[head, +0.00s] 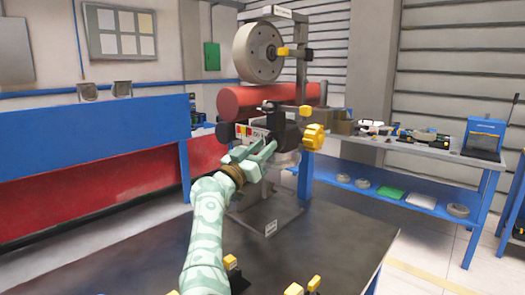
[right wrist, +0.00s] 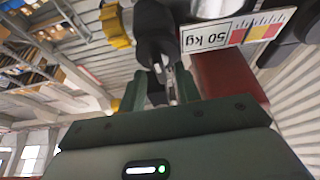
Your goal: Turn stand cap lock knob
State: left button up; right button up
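The stand (head: 300,75) rises from the dark table and carries a large grey wheel and a red cylinder. A yellow lobed knob (head: 313,137) sits on its right side, and smaller yellow parts show above it. I cannot tell which one is the cap lock knob. My right gripper (head: 258,154) is at the stand, left of and a little below the lobed knob. In the right wrist view its green fingers (right wrist: 160,92) are apart, with a black rounded part (right wrist: 154,35) and a thin metal pin before or between them; contact is unclear. A yellow lobed knob (right wrist: 115,26) lies outside the fingers. My left gripper is not seen.
A colour-banded label plate (right wrist: 235,32) marked 50 kg is close to the right gripper. The red cylinder (head: 265,98) is just above it. The dark tabletop (head: 330,240) has clear room, with small yellow-topped parts at its front. A blue-framed workbench (head: 420,150) stands behind right.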

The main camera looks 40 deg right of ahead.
jog(key=shift+d, duration=0.1)
grip_shut()
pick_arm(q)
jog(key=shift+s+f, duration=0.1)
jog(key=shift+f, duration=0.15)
pick_arm(e)
jog(key=shift+m+g, duration=0.4)
jog(key=shift+m, duration=0.2)
pick_arm(q)
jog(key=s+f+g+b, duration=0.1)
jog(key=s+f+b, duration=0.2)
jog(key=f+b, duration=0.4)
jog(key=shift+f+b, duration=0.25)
jog(key=shift+b, duration=0.5)
pick_arm(e)
jog(key=shift+w+r+m+g+y, duration=0.1)
jog(key=shift+m+g+y, duration=0.95)
jog(key=shift+m, duration=2.6)
jog(key=shift+w+r+m+g+y, duration=0.1)
jog(key=shift+m+g+y, duration=0.95)
jog(key=shift+m, duration=2.65)
jog(key=shift+w+m+g+y, duration=0.1)
jog(key=shift+m+g+y, duration=0.4)
jog(key=shift+m+g, duration=2.1)
jog(key=m+t, duration=0.2)
jog(key=shift+t, duration=0.3)
